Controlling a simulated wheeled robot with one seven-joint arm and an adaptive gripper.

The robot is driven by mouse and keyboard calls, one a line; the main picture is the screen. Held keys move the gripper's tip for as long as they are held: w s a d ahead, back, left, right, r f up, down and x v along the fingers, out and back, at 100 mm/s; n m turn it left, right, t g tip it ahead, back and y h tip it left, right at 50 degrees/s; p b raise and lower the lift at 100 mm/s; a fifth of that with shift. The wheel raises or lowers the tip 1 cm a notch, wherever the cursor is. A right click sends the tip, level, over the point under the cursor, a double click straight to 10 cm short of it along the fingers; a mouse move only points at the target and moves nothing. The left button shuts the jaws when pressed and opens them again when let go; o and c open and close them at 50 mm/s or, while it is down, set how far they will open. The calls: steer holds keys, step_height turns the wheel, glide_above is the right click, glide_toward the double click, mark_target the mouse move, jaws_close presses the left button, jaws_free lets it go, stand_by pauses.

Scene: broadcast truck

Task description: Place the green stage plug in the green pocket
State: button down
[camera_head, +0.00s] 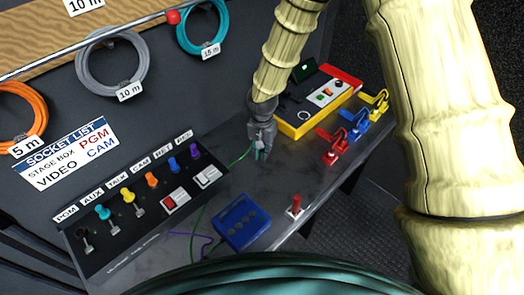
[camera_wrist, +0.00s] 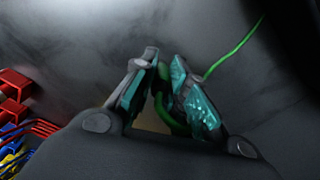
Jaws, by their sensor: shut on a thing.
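My gripper (camera_head: 261,152) is above the dark grey desk, shut on the green stage plug. In the wrist view my gripper (camera_wrist: 160,75) has its teal-padded fingers closed around the plug, and only a small green part of the plug (camera_wrist: 172,122) shows between them. A thin green cable (camera_wrist: 238,48) trails away to the upper right there; in the head view the cable (camera_head: 241,157) runs down and left. The fingers hide most of the plug. I cannot make out a green pocket in either view.
A yellow-edged case (camera_head: 290,125) stands right of my gripper. A socket panel (camera_head: 125,235) is left. Desk between is clear.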

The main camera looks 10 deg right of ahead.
steer(key=shift+w+f, duration=0.35)
steer(key=shift+f, duration=0.4)
steer(key=shift+s+r, duration=0.1)
steer(key=shift+s, duration=0.15)
steer(key=c, duration=1.4)
jaws_free()
steer(key=shift+w+f, duration=0.15)
steer(key=shift+f, duration=0.05)
steer(key=shift+c, duration=0.2)
steer(key=shift+r, duration=0.1)
steer(key=shift+r, duration=0.1)
